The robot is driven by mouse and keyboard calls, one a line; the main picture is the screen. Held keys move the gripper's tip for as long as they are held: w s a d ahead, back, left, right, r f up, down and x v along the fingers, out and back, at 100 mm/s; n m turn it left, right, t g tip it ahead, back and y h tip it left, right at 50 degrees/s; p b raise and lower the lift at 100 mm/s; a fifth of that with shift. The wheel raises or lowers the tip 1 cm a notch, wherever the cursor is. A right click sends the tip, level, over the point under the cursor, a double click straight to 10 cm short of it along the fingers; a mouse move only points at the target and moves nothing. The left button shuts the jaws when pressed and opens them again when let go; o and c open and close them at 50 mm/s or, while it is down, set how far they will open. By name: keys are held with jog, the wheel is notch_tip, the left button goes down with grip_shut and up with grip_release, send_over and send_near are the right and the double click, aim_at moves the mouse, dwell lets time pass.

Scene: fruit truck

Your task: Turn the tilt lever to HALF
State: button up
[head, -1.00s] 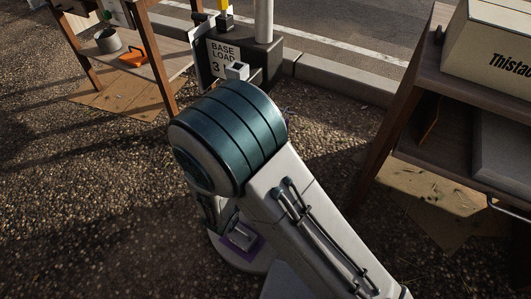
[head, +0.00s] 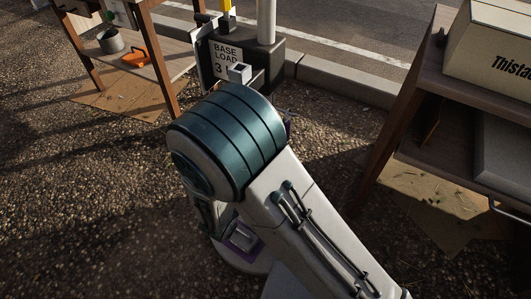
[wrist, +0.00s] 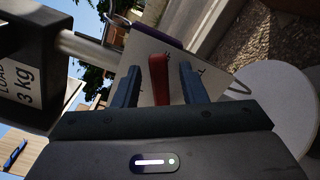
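The tilt lever (wrist: 158,78) is a red bar in the wrist view, in front of a pale plate (wrist: 142,52) with small dark marks too small to read. My gripper (wrist: 160,72) has two blue fingers, apart, one on each side of the red lever. A gap shows on both sides, so the fingers are around the lever but not closed on it. Whether the lever's far end touches anything is hidden. In the head view my own arm covers the lever and gripper.
A dark base block with a "BASE LOAD 3" sign (head: 228,54) stands beyond my arm; a dark "LOAD 3 kg" block (wrist: 25,70) fills the wrist view's left. A wooden shelf (head: 160,50) is at left, a table with a box (head: 495,50) at right. Gravel lies between.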

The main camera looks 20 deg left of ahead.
jog(key=s+a+p, duration=0.1)
jog(key=s+a, duration=0.1)
jog(key=s, duration=1)
jog(key=shift+s+p, duration=0.3)
